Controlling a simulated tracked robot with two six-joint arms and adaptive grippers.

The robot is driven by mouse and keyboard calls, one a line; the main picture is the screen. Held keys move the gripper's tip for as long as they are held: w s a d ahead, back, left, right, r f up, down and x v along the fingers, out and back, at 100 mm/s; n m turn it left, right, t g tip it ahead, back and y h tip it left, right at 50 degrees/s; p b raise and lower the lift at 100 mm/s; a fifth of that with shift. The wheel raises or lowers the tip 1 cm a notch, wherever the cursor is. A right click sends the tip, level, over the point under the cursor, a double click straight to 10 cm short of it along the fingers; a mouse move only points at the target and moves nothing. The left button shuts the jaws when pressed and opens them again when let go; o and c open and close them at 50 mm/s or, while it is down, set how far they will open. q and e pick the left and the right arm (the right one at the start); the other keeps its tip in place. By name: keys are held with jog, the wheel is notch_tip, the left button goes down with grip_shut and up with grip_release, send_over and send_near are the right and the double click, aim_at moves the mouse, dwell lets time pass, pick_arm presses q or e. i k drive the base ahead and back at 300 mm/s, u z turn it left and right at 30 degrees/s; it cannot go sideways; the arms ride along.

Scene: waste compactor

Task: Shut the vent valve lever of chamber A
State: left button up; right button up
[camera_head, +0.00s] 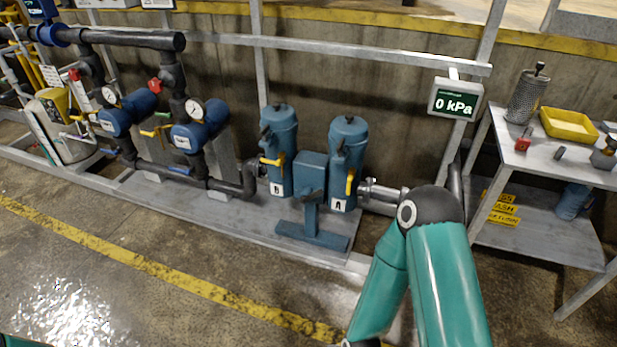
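Chamber A (345,137) is a blue upright cylinder marked "A" on the skid, right of a similar chamber B (280,125). A yellow lever (350,182) at the front of chamber A points roughly straight down; the frame does not show a label saying it is the vent lever. On chamber B a yellow lever (272,161) lies nearly level. My teal right arm rises from the bottom right, its elbow near the pipe right of chamber A and its lower link running back down out of the frame. Neither gripper shows.
A display (456,99) reads 0 kPa on the rail post. A blue stand (312,200) stands before the chambers. A metal table (560,160) at right holds a perforated cylinder (526,95) and a yellow tray (569,125). The floor before the skid is open.

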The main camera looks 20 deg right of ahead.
aim_at(349, 179)
jog(key=z, duration=0.05)
jog(key=i, duration=1.2)
jog(key=z, duration=0.75)
